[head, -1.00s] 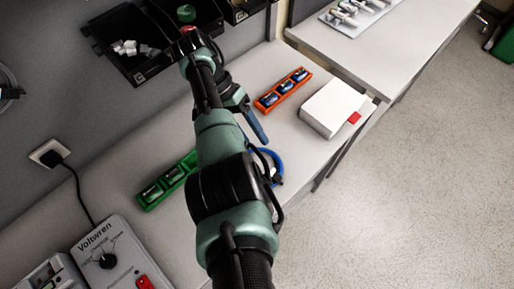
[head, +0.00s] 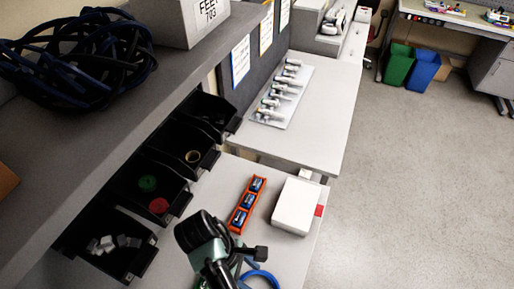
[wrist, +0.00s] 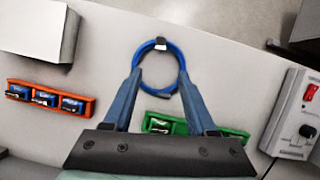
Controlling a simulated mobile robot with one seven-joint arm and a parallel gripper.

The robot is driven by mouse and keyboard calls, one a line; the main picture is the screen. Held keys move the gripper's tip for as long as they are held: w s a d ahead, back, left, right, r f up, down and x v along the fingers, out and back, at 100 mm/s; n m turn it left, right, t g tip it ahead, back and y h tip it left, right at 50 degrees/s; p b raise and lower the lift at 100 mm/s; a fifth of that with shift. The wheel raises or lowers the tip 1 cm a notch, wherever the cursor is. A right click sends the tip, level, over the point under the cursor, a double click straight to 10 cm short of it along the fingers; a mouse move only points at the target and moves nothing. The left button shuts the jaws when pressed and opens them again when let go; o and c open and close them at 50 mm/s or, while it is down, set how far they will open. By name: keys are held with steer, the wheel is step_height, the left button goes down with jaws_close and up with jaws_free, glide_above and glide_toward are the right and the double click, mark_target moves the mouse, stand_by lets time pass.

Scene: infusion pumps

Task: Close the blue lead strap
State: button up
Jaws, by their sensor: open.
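A blue lead (wrist: 146,48) lies coiled in a ring on the bench, at the upper middle of the wrist view. A small dark strap with a pale part (wrist: 161,42) sits on the far side of the ring; I cannot tell how far it is open. My gripper (wrist: 160,72) is open and empty, its two blue fingers pointing towards the ring, one tip on each side of it. Their height above the bench is unclear. In the head view the blue ring (head: 263,276) shows at the bottom edge, partly cut off and partly hidden by my arm.
An orange tray (head: 236,228) with blue-topped items and a white box (head: 296,206) stand beyond the lead. A green tray (wrist: 178,126) lies partly behind my fingers. A device with a red switch (wrist: 297,110) is at the right. Black bins (head: 133,266) line the left.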

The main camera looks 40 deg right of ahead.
steer(key=b+x, duration=0.4)
steer(key=x, duration=0.7)
steer(key=shift+s+d+f, duration=0.1)
steer(key=shift+s+f, duration=0.15)
steer(key=shift+f, duration=0.05)
steer(key=shift+s+d+f, duration=0.1)
steer(key=shift+s+f, duration=0.05)
steer(key=shift+f, duration=0.45)
jaws_close()
